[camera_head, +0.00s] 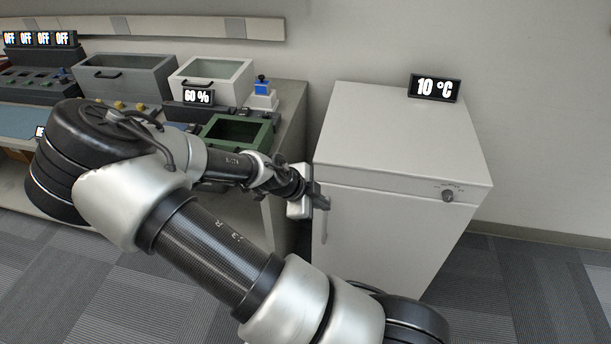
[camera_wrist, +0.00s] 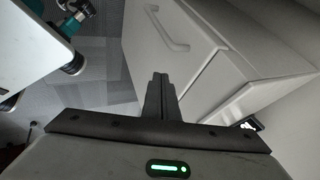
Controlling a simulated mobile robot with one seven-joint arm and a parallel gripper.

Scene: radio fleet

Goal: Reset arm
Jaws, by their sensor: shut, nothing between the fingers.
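My arm reaches across the head view from the lower right, bends at the left, and extends back toward the white fridge-like cabinet (camera_head: 400,215). My gripper (camera_head: 322,197) is beside the cabinet's front left edge, near its vertical handle (camera_head: 324,225). In the wrist view, my gripper (camera_wrist: 158,80) has its fingers together with nothing between them. The cabinet (camera_wrist: 215,50) and its white handle (camera_wrist: 166,30) lie ahead of the fingertips there, and the handle appears apart from them. The cabinet door looks closed.
A workbench (camera_head: 285,115) at the left carries a grey bin (camera_head: 125,75), a white bin (camera_head: 215,75) and a green tray (camera_head: 238,132). Carpet (camera_head: 540,290) at the right is clear.

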